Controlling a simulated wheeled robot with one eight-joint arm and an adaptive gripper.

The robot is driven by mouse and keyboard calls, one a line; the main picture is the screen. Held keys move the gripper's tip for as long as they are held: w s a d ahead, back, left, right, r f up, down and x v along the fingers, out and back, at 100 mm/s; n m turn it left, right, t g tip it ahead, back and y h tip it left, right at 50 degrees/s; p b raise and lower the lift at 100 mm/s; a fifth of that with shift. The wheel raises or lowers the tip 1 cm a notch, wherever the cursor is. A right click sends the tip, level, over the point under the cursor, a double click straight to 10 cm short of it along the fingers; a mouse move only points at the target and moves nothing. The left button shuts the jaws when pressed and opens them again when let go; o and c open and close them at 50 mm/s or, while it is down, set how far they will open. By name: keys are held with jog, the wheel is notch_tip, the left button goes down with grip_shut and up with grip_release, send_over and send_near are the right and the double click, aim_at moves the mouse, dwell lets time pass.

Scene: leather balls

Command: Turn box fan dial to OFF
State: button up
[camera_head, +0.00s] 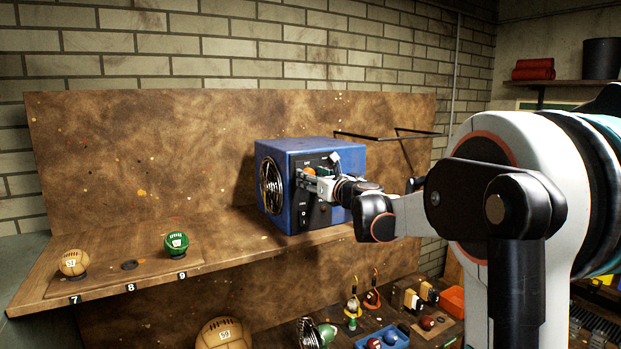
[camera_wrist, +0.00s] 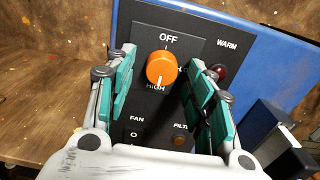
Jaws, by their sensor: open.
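The blue box fan (camera_head: 290,165) stands on the wooden shelf, with a round grille on its left face and a black control panel (camera_wrist: 185,48) on its front. The panel carries an orange dial (camera_wrist: 161,68) with OFF printed above and HIGH below. The white mark on the dial points down toward HIGH. My gripper (camera_wrist: 163,72) is open in the wrist view, with one teal-padded finger on each side of the dial. I cannot tell whether either pad touches it. In the head view my gripper (camera_head: 318,180) is at the panel and covers most of the dial.
A red lamp (camera_wrist: 218,71) near WARM sits just beside the right finger. FAN and FILTER labels are lower on the panel. A tan ball (camera_head: 74,262) and a green ball (camera_head: 177,244) rest on the shelf at left.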

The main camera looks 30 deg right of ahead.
jog(key=shift+w+r, duration=0.1)
jog(key=c, duration=0.5)
jog(key=shift+d+r, duration=0.1)
jog(key=c, duration=0.6)
